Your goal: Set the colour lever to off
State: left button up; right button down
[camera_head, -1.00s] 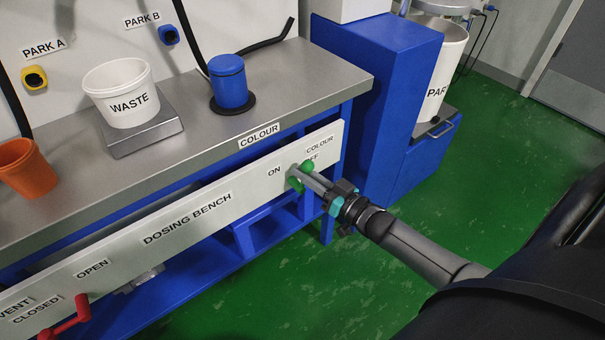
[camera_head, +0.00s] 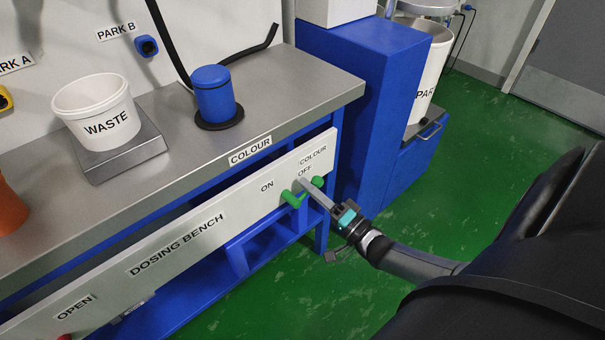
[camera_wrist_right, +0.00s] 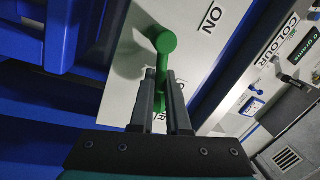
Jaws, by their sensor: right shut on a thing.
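The green colour lever (camera_head: 292,198) is on the white front panel (camera_head: 180,245) of the dosing bench, under the ON and OFF labels. In the head view green shows on both sides of my fingers, one end at lower left and one at right, just below OFF. My right gripper (camera_head: 305,188) is shut on the lever. In the right wrist view the lever (camera_wrist_right: 164,45) runs down between the two fingers (camera_wrist_right: 161,95), its rounded end beyond the tips and the ON label to its right. My left gripper is not in view.
On the steel bench top (camera_head: 270,130) stand a white WASTE tub (camera_head: 97,112) on a scale and a blue capped cylinder (camera_head: 214,92). A blue cabinet (camera_head: 345,110) stands right of the bench. Green floor (camera_head: 480,170) in front is clear.

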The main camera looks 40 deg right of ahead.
jog(key=shift+w+d+r+m+h, duration=0.2)
jog(key=shift+w+d+m+h, duration=0.15)
jog(key=shift+d+m, duration=0.2)
jog(key=shift+f+m, duration=0.2)
jog(key=shift+m, duration=0.25)
jog(key=shift+s+f+m+t+h+b, duration=0.1)
jog(key=shift+f+m+t+h+b, duration=0.35)
jog(key=shift+m, duration=0.35)
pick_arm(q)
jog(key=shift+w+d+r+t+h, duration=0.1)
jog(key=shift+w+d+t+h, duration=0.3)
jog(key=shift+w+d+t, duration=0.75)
pick_arm(e)
jog(key=shift+d+f+m, duration=0.1)
jog(key=shift+f+m, duration=0.05)
jog(key=shift+m, duration=0.55)
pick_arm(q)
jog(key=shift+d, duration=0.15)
pick_arm(e)
jog(key=c, duration=0.9)
grip_release()
jog(key=shift+f+g, duration=0.2)
jog(key=shift+g, duration=0.05)
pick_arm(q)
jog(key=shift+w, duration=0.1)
pick_arm(e)
jog(key=shift+s, duration=0.1)
